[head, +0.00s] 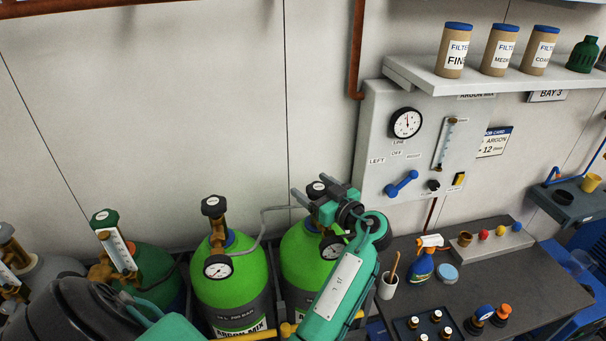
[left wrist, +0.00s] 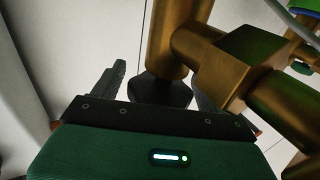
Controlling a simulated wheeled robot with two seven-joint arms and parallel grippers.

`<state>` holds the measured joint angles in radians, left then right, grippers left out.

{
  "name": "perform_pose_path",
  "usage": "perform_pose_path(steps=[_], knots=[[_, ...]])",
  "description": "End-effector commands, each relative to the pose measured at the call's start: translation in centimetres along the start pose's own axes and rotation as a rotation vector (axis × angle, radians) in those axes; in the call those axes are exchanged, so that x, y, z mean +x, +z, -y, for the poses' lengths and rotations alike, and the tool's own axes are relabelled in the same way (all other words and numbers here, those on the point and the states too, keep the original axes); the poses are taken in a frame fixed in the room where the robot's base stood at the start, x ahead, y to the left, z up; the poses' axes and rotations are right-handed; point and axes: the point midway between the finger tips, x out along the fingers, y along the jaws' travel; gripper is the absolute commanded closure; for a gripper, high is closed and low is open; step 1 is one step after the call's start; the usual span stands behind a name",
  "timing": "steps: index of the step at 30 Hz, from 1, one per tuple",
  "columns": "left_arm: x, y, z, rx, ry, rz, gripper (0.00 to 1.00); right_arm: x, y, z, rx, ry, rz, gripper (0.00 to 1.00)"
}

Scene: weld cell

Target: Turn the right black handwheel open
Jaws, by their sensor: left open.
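The right black handwheel (head: 317,188) tops the brass valve of the right green argon mix cylinder (head: 297,250). My left gripper (head: 312,188) is at this handwheel, open, with one finger on either side. In the left wrist view the dark handwheel (left wrist: 163,92) sits on the brass valve stem between the two open fingers (left wrist: 158,88). I cannot tell whether the fingers touch it. The left black handwheel (head: 213,205) stands apart on the other green cylinder (head: 230,280). My right gripper is not in view.
A pressure gauge (head: 333,246) and hose are close to my left gripper. A wall panel (head: 425,125) has a gauge and blue lever. The dark bench (head: 475,270) on the right holds a spray bottle (head: 424,262), a cup and small parts. Other cylinders stand at left.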

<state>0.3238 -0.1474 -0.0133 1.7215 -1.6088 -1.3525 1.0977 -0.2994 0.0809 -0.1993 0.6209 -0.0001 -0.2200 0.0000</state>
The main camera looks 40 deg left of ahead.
Motion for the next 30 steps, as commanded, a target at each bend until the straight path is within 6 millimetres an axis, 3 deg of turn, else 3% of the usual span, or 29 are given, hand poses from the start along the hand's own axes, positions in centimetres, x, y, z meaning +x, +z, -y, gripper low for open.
perform_pose_path(steps=[12,19,30], knots=[[-0.3,0.1,0.1,0.0,0.0,0.0,0.24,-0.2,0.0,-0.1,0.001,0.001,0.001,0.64],[-0.3,0.1,0.1,0.0,0.0,0.0,0.69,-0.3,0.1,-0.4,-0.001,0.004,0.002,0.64],[-0.3,0.4,0.1,-0.001,-0.035,-0.001,0.69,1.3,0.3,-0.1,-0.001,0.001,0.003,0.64]])
